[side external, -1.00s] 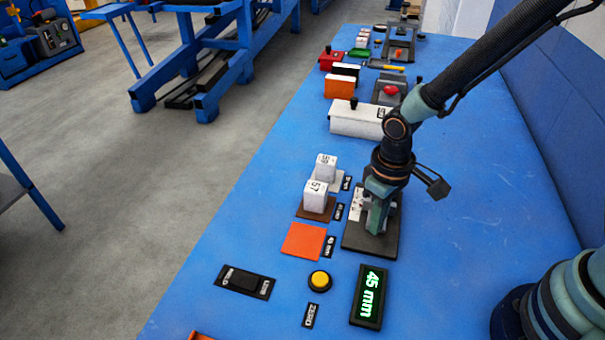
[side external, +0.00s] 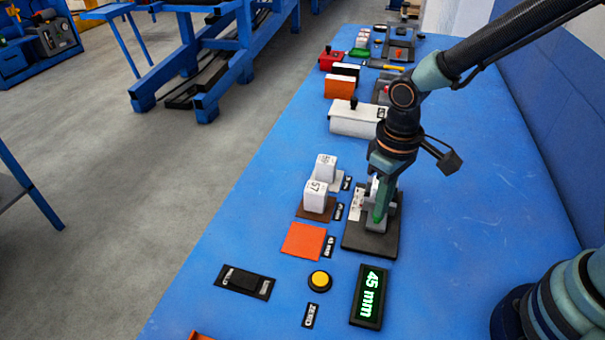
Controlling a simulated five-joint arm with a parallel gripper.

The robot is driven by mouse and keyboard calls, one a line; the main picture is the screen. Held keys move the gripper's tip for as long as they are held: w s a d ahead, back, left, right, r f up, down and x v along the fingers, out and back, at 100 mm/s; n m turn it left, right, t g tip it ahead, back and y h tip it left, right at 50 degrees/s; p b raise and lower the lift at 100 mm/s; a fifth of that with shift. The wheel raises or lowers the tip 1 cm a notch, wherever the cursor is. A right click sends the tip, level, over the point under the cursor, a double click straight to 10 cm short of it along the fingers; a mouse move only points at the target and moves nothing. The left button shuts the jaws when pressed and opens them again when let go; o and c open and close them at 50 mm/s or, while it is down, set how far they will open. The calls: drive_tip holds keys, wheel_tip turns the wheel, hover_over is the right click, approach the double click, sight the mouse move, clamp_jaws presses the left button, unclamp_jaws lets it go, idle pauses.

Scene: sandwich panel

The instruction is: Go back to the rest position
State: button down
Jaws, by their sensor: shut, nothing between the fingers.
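My gripper (side external: 381,203) points down over the dark base plate (side external: 370,240) of a small station on the blue table. Its fingers are shut with nothing visible between them. A small white piece with dark print (side external: 357,204) stands on the plate just left of the fingers. Part of the station behind the fingers is hidden, and I cannot tell whether the fingers touch it.
Two white blocks (side external: 315,196) stand on pads left of my gripper, near an empty orange pad (side external: 303,241). A white box (side external: 352,119) stands behind. The table's right side is clear.

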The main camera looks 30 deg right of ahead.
drive_tip(key=s+d+r+m+t, duration=0.2)
drive_tip(key=d+r+t, duration=0.3)
drive_tip(key=d+r, duration=0.7)
wheel_tip(320, 180, up, 4)
drive_tip(key=shift+s+r+m+t, duration=0.1)
drive_tip(key=shift+s+m+t, duration=0.15)
drive_tip(key=shift+m, duration=0.25)
drive_tip(key=shift+d, duration=0.1)
idle(0.3)
